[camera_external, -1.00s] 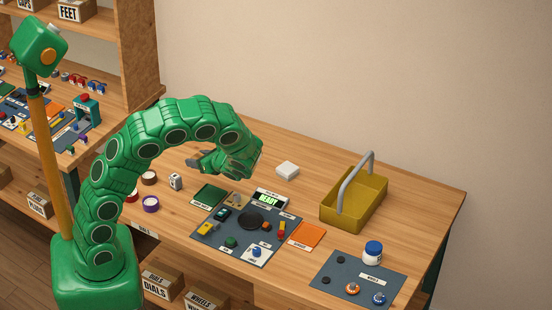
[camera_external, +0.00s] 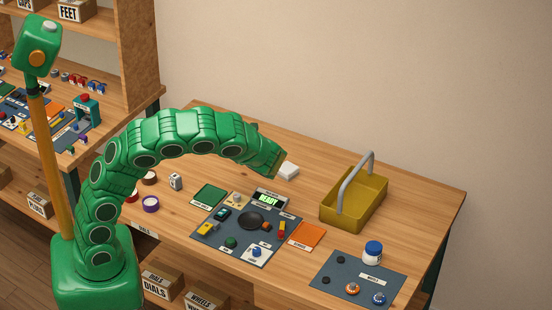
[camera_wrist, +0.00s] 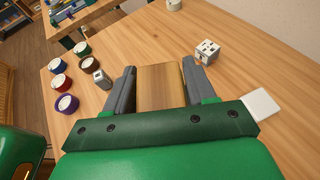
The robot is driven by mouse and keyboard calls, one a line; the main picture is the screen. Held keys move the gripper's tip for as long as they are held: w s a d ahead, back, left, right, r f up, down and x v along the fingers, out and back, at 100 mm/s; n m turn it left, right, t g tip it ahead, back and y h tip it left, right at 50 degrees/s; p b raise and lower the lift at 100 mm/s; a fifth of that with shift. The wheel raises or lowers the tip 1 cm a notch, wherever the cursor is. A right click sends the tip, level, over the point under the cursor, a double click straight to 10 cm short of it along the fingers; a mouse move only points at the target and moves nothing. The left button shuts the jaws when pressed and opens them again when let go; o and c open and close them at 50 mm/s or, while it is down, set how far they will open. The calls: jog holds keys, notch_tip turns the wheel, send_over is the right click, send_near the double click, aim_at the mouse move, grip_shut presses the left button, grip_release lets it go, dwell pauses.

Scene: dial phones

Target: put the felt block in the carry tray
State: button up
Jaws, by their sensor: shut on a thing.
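My gripper (camera_wrist: 159,68) is shut on a wood-coloured block (camera_wrist: 162,87), which I take to be the felt block. The block sits between the two grey fingers in the wrist view; no felt face shows. In the external view the end of my arm (camera_external: 268,159) is over the table, left of the carry tray, and hides most of the fingers and block. The carry tray (camera_external: 340,220) is an olive-yellow open box with a grey arched handle, standing upright on the right side of the table. It is not in the wrist view.
A white square block (camera_external: 289,171) lies between my arm's end and the tray. A grey mat (camera_external: 210,240) with a dial panel and small parts lies in front. An orange square (camera_external: 306,236) and a blue-lidded jar (camera_external: 373,252) are near the tray. A pale cube (camera_wrist: 207,50) shows in the wrist view.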

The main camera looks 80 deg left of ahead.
jog(key=w+d+r+m+t, duration=0.1)
jog(key=w+d+r+t, duration=0.1)
jog(key=w, duration=0.3)
jog(key=w+d+r+m+t, duration=0.2)
jog(key=w+d+r, duration=0.2)
jog(key=w, duration=0.2)
jog(key=shift+w+d+y, duration=0.2)
jog(key=shift+w+y, duration=0.1)
jog(key=w+d+r+m+t, duration=0.1)
jog(key=w+d+r, duration=0.1)
jog(key=w+d, duration=0.1)
jog(key=w+d+r+m+t, duration=0.1)
jog(key=w+d+r, duration=0.2)
jog(key=w+d+r+m+t+h, duration=0.1)
jog(key=w+d+r+m+t, duration=0.1)
jog(key=w+d, duration=0.2)
jog(key=shift+d+r, duration=0.1)
jog(key=shift+r, duration=0.2)
jog(key=shift+w+a+f, duration=0.3)
jog(key=shift+w+f, duration=1.35)
jog(key=shift+w, duration=0.7)
jog(key=shift+w+a+f, duration=0.35)
jog(key=shift+w+f, duration=1.3)
jog(key=shift+w, duration=0.65)
jog(key=shift+w+a+f, duration=0.3)
jog(key=shift+w+f, duration=1.35)
jog(key=shift+w, duration=0.7)
jog(key=shift+f, duration=1.5)
